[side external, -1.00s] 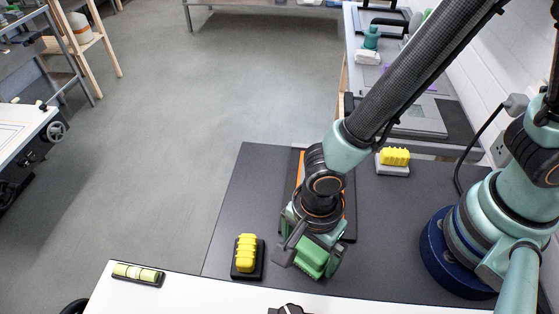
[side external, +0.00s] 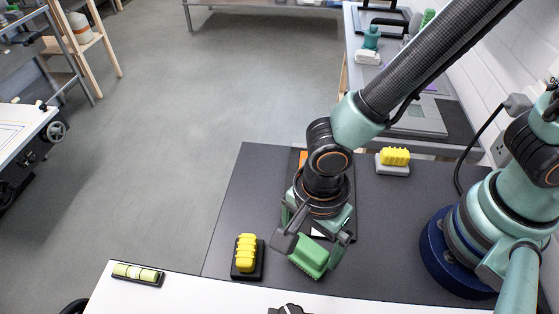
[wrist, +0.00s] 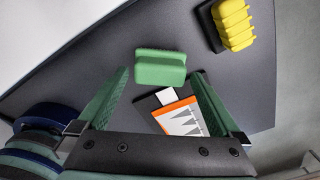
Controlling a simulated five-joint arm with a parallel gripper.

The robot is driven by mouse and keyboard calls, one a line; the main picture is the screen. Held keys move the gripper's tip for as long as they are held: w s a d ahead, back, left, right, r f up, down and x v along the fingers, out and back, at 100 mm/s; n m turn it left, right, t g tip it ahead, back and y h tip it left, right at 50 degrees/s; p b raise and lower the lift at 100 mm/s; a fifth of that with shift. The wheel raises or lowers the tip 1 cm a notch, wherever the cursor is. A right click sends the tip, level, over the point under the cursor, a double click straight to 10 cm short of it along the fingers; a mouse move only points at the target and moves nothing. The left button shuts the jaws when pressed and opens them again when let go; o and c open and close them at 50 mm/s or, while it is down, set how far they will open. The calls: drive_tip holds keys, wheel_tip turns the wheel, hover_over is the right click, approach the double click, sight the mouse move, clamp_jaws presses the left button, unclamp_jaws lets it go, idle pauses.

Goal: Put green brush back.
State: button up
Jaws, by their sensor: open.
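The green brush (side external: 310,258) is a ribbed green block on the dark mat near the front edge. In the wrist view the green brush (wrist: 160,68) lies just beyond my fingertips, crosswise to them, with clear gaps on both sides. My gripper (side external: 313,238) is open and empty, right above and behind the brush in the side view. In the wrist view my gripper (wrist: 161,78) shows its two green fingers spread wide. I cannot tell whether a base lies under the brush.
A yellow ribbed block (side external: 246,254) sits on a black base to the left. Another yellow block (side external: 395,156) sits on a grey base (side external: 392,170) at the back. A black board with an orange-edged printed card (wrist: 180,118) lies beside the brush.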

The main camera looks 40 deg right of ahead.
drive_tip(key=shift+r, duration=1.5)
wheel_tip(320, 180, up, 12)
idle(0.3)
drive_tip(key=w+d+r+n+t, duration=0.1)
drive_tip(key=w+d+n+t, duration=0.1)
drive_tip(key=d+n, duration=0.3)
drive_tip(key=w+d+r+n+t, duration=0.1)
drive_tip(key=w+d+n, duration=0.4)
drive_tip(key=d, duration=0.6)
drive_tip(key=w+d+r+n+t, duration=0.2)
drive_tip(key=d+n, duration=0.3)
drive_tip(key=d, duration=0.3)
drive_tip(key=shift+w+d+r+t, duration=0.3)
drive_tip(key=shift+w+d+r, duration=0.05)
drive_tip(key=shift+w, duration=0.4)
